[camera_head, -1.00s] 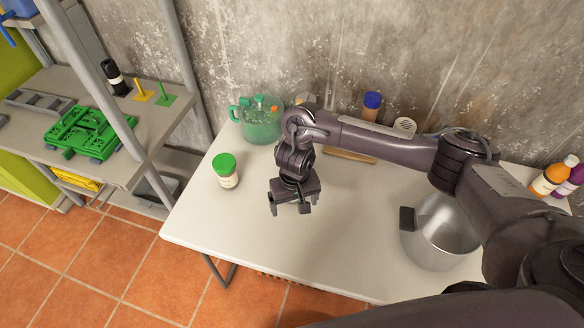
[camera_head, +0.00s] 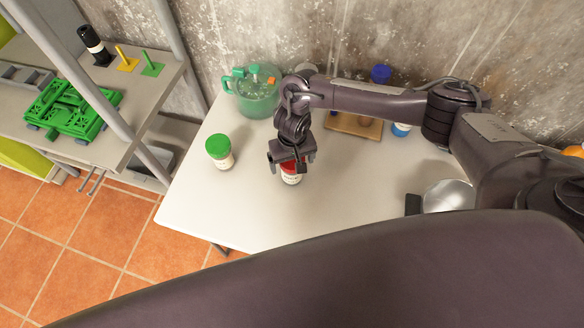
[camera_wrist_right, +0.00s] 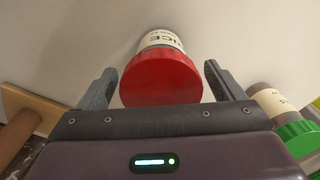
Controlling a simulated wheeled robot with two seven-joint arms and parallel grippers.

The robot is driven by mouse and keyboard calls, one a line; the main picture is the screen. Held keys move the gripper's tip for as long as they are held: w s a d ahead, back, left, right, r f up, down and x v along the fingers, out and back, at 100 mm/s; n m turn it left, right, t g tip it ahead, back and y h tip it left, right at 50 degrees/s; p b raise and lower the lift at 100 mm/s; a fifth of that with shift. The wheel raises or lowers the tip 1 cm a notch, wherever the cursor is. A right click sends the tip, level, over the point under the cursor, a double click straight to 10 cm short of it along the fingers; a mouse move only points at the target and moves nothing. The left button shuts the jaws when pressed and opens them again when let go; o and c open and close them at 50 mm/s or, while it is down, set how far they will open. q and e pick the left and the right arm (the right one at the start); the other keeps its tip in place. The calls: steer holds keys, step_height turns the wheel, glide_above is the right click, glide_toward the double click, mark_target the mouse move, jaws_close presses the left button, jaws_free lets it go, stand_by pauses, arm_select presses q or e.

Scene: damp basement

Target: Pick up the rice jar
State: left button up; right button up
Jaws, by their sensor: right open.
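The rice jar has a red lid (camera_wrist_right: 162,78) and a white label reading "ICE", its first letter cut off, in the right wrist view. In the head view the rice jar (camera_head: 291,178) stands on the white table, its top partly hidden by my right gripper (camera_head: 291,158). My right gripper also shows in the wrist view (camera_wrist_right: 160,88), open, with one finger on each side of the red lid. I see a gap between each finger and the lid. My left gripper is not in view.
A green-lidded jar (camera_head: 219,152) stands left of the rice jar. A green pitcher (camera_head: 256,95) is behind, near the wall. A wooden board (camera_head: 352,125) and a metal pot (camera_head: 448,196) are to the right. The table's front left is clear.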

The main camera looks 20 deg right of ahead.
steer(key=shift+a+f, duration=0.1)
steer(key=shift+f, duration=1.25)
steer(key=c, duration=1.3)
steer(key=shift+r, duration=0.1)
